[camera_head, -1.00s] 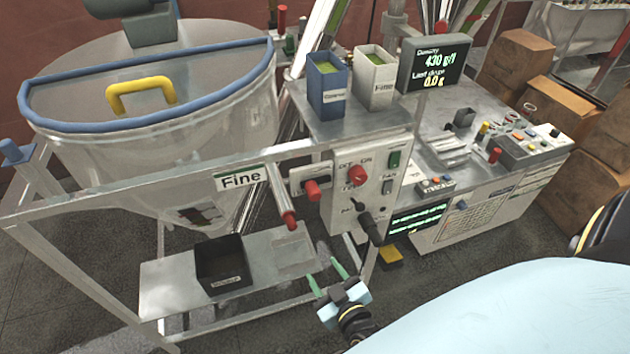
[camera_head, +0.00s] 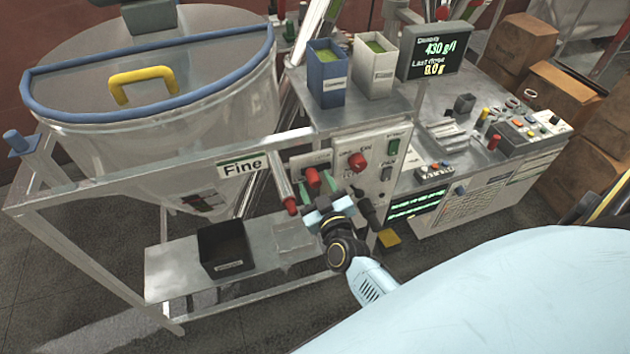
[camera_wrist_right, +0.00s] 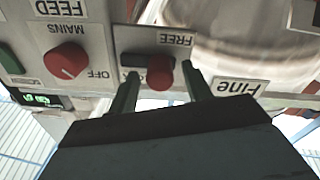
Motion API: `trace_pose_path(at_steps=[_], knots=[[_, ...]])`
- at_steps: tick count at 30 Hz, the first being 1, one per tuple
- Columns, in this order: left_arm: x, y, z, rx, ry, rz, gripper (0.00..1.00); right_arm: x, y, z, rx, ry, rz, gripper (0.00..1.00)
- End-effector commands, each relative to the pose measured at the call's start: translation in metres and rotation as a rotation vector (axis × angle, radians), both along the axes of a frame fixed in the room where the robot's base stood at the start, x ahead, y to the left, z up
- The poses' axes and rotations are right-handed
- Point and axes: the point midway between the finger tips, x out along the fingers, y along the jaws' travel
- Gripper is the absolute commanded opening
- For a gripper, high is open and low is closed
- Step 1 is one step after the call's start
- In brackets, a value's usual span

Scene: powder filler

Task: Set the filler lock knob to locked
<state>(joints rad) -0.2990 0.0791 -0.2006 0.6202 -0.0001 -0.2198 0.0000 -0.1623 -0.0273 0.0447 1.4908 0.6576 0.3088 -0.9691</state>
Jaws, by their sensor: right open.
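The filler lock knob (camera_head: 313,177) is a red knob on a small plate left of the control panel. In the right wrist view, which is upside down, the knob (camera_wrist_right: 160,72) sits on a dark bar beside the label "FREE" (camera_wrist_right: 176,40). My right gripper (camera_head: 319,192) is just in front of it, open, with green fingers. In the wrist view its fingertips (camera_wrist_right: 161,85) are on either side of the knob, with gaps; I cannot tell whether they touch it. My left gripper is not in view.
The red mains knob (camera_head: 357,161) and a black lever (camera_head: 364,207) are close on the right. A red-tipped rod (camera_head: 283,190) is close on the left. A black bin (camera_head: 223,245) stands on the lower shelf (camera_head: 172,270).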

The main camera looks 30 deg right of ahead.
Motion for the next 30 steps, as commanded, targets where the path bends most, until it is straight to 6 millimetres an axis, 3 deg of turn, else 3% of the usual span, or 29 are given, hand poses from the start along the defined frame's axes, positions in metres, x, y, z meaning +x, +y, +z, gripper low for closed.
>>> trace_pose_path(at_steps=[5, 13, 24, 30], knots=[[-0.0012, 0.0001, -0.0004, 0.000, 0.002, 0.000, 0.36, 0.0113, -0.0026, 0.0000, 0.000, 0.000, 0.000, 0.49], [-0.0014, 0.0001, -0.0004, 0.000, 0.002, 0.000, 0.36, 0.0124, -0.0029, -0.0001, 0.000, 0.001, 0.000, 0.49], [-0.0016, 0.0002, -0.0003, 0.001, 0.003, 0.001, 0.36, 0.0121, -0.0028, 0.0000, 0.000, 0.000, 0.000, 0.02], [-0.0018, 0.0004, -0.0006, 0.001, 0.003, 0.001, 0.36, 0.0126, -0.0026, -0.0001, 0.000, 0.000, 0.003, 0.00]])
